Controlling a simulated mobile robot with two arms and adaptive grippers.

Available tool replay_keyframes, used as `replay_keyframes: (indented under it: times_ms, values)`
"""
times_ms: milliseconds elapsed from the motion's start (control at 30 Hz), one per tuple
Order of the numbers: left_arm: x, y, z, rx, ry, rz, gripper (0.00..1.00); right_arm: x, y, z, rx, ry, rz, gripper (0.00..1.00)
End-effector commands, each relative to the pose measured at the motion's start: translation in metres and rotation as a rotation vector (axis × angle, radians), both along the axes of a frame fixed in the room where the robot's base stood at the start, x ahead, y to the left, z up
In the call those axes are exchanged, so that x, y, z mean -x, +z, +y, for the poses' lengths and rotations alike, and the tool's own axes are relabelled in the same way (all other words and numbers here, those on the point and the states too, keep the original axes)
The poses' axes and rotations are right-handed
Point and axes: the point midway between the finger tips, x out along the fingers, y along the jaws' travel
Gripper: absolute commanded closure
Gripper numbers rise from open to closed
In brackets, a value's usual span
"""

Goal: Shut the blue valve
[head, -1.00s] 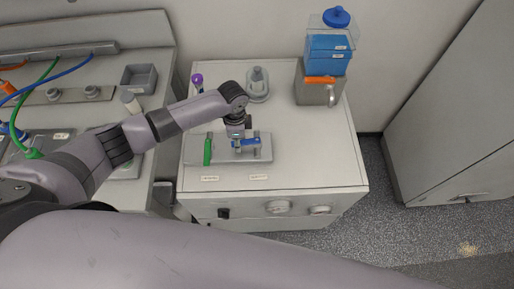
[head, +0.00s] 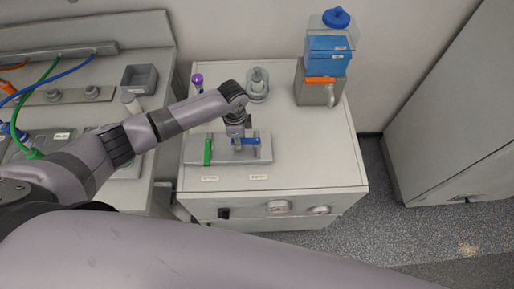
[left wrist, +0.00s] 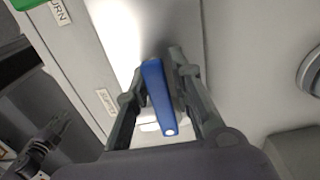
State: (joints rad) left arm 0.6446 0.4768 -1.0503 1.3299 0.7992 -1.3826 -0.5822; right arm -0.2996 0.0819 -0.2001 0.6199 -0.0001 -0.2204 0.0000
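The blue valve handle (head: 251,141) lies left to right along a grey valve plate (head: 225,158) on top of the white cabinet. My left gripper (head: 238,146) points down at its left part and hides some of it. In the left wrist view the blue handle (left wrist: 158,98) runs between the two fingers of my left gripper (left wrist: 160,72). One finger is on each side, with narrow gaps visible, so the gripper looks open around the handle. Contact at the fingertips is hard to see. My right gripper is not in view.
A green valve handle (head: 207,150) stands left of the blue one on the same plate, pointing toward the front. The cabinet top's right side is clear.

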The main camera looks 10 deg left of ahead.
Motion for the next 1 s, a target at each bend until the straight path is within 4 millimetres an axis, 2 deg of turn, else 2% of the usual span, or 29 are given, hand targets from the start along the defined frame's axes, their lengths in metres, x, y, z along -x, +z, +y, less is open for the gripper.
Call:
replay_keyframes:
  times_ms: [100, 467, 933, 1000]
  values:
    - [-0.001, 0.001, 0.0, 0.0, 0.001, -0.003, 0.71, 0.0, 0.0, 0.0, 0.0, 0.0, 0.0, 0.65]
    - [-0.001, 0.005, 0.0, 0.0, 0.0, -0.002, 0.71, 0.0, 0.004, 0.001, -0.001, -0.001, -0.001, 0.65]
    - [-0.003, 0.06, 0.001, 0.001, -0.001, -0.002, 0.71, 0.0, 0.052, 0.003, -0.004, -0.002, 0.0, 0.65]
    - [-0.004, 0.063, 0.001, 0.001, -0.001, -0.002, 0.71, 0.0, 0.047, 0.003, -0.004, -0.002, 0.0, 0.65]
